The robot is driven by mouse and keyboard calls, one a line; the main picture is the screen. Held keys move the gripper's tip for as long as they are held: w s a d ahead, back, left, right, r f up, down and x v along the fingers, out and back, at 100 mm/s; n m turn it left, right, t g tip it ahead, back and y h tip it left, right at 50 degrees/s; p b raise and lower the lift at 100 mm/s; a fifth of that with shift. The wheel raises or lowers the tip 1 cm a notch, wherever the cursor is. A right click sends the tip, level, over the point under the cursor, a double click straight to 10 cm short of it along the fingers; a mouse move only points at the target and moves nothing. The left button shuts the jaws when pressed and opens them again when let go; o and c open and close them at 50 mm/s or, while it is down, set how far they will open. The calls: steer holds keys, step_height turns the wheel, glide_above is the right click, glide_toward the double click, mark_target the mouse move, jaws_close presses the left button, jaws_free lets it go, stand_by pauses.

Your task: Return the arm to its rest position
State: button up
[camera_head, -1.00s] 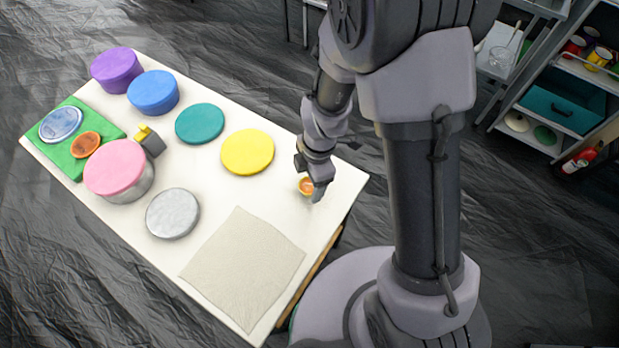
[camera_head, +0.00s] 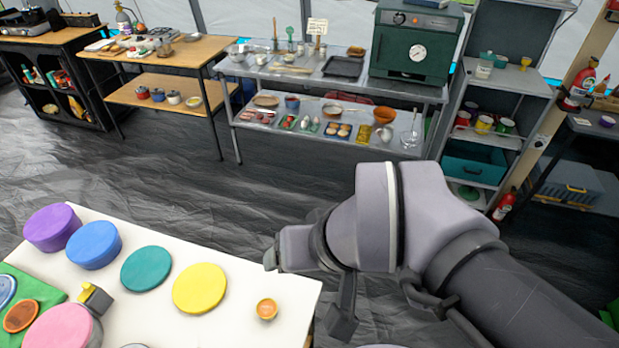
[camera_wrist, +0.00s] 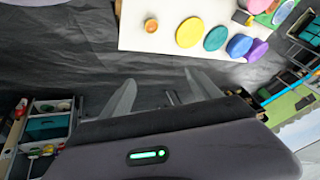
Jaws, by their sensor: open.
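My arm reaches in from the lower right of the head view, bent above the floor beside the white table (camera_head: 235,280). My gripper (camera_wrist: 161,92) shows in the wrist view with its two fingers spread apart and nothing between them. The dark floor shows between and beyond the fingertips, and the table lies farther off at the top of that view. In the head view I cannot clearly make out the fingers.
On the table are a small orange cup (camera_head: 266,309), a yellow disc (camera_head: 200,288), a teal disc (camera_head: 146,269), blue (camera_head: 94,245) and purple (camera_head: 52,228) round containers and a pink lid (camera_head: 60,328). A metal shelf (camera_head: 330,90) with an oven (camera_head: 415,45) stands behind. Dark floor between is clear.

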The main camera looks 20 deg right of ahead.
steer(key=shift+s+d+r+m, duration=0.1)
steer(key=shift+s+r+m, duration=0.15)
steer(key=shift+m, duration=0.3)
steer(key=shift+s+d+r+m, duration=0.1)
steer(key=shift+s+m, duration=0.2)
steer(key=shift+m, duration=0.25)
stand_by(0.4)
